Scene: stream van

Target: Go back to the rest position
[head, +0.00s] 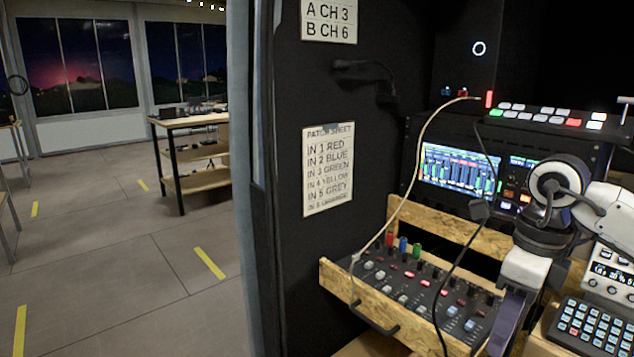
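My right arm comes in from the right, and its gripper (505,322) points down at the right end of the pulled-out wooden drawer (338,282). Its fingertips are not clear, so I cannot tell whether it is open or shut, or whether it touches anything. My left gripper is not in view. The drawer holds a dark mixer panel (425,290) with several knobs and lit buttons. Red (390,239), blue (403,244) and green (417,250) plugs stand at its back edge.
A pale cable (425,130) and a black cable (461,258) hang across the drawer. A lit rack screen (458,168) and a button switcher (545,115) are behind. A keypad (594,325) lies right. The patch sheet (328,168) hangs on the wall. Open floor and a workbench (190,119) are left.

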